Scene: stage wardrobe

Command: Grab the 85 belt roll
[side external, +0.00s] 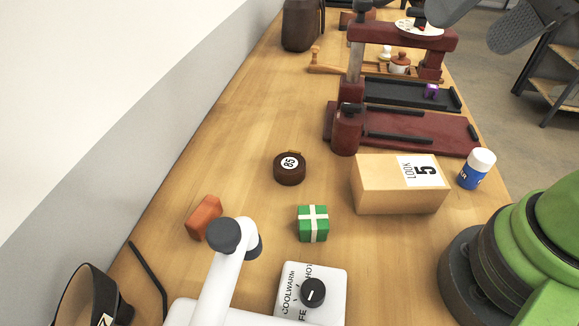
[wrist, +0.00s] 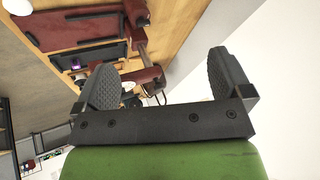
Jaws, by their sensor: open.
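The 85 belt roll (side external: 289,170) is a dark brown round coil with a white label reading 85 on top. It lies flat near the middle of the wooden table in the side view. My gripper (side external: 482,22) is at the top right of the side view, high and well apart from the roll, with part of it cut off by the frame edge. In the wrist view my gripper (wrist: 170,85) shows two grey pads spread wide with nothing between them. The roll does not show clearly in the wrist view.
A cardboard box (side external: 400,185) marked LOOK 5 and a white-capped blue bottle (side external: 476,168) stand right of the roll. A green gift box (side external: 313,223), an orange block (side external: 203,217) and a white dial box (side external: 325,285) are nearer. A dark red press (side external: 400,142) stands behind.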

